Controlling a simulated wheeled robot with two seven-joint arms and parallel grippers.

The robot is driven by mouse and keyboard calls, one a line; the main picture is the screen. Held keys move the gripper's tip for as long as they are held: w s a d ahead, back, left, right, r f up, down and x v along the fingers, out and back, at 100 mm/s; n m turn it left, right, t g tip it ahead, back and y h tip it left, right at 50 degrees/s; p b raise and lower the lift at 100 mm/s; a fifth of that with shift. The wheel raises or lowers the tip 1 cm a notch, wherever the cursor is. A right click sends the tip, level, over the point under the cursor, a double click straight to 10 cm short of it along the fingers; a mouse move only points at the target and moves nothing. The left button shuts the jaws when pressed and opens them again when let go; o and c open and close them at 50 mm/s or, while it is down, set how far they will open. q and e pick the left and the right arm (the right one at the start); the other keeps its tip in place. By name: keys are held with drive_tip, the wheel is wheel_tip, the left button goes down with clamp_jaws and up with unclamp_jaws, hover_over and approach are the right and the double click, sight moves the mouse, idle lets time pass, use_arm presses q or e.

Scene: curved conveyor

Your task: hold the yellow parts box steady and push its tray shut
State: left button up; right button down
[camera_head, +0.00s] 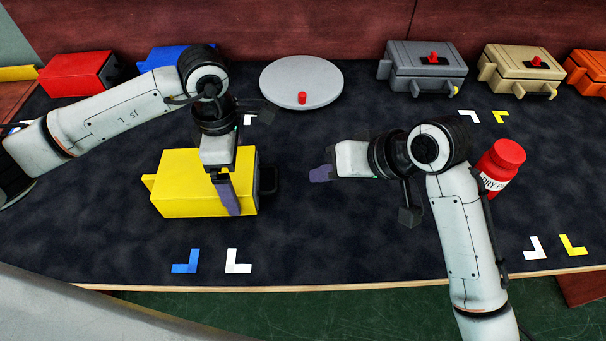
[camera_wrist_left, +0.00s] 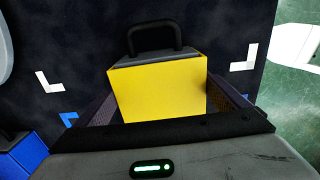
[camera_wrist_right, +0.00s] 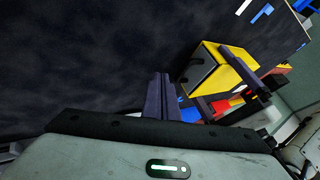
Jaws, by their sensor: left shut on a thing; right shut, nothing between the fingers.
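The yellow parts box (camera_head: 180,190) stands on the dark table, left of centre in the head view. My left gripper (camera_head: 224,182) is shut on it from above, near its right end. In the left wrist view the yellow box (camera_wrist_left: 160,92) sits between the two fingers. The tray's black handle (camera_head: 268,178) sticks out at the box's right end; it also shows in the left wrist view (camera_wrist_left: 153,36). I cannot tell how far the tray is out. My right gripper (camera_head: 320,173) is shut and empty, right of the handle and apart from it, pointing left.
A red bottle (camera_head: 503,160) stands beside my right forearm. A round grey disc (camera_head: 300,82) with a red knob lies behind. Red (camera_head: 75,75), blue (camera_head: 165,58), grey (camera_head: 425,70) and tan (camera_head: 520,70) boxes line the back. Table between handle and right gripper is clear.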

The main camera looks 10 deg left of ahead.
use_arm(q)
drive_tip(key=shift+a, duration=0.1)
use_arm(e)
drive_tip(key=v, duration=0.5)
use_arm(q)
drive_tip(key=o, duration=1.1)
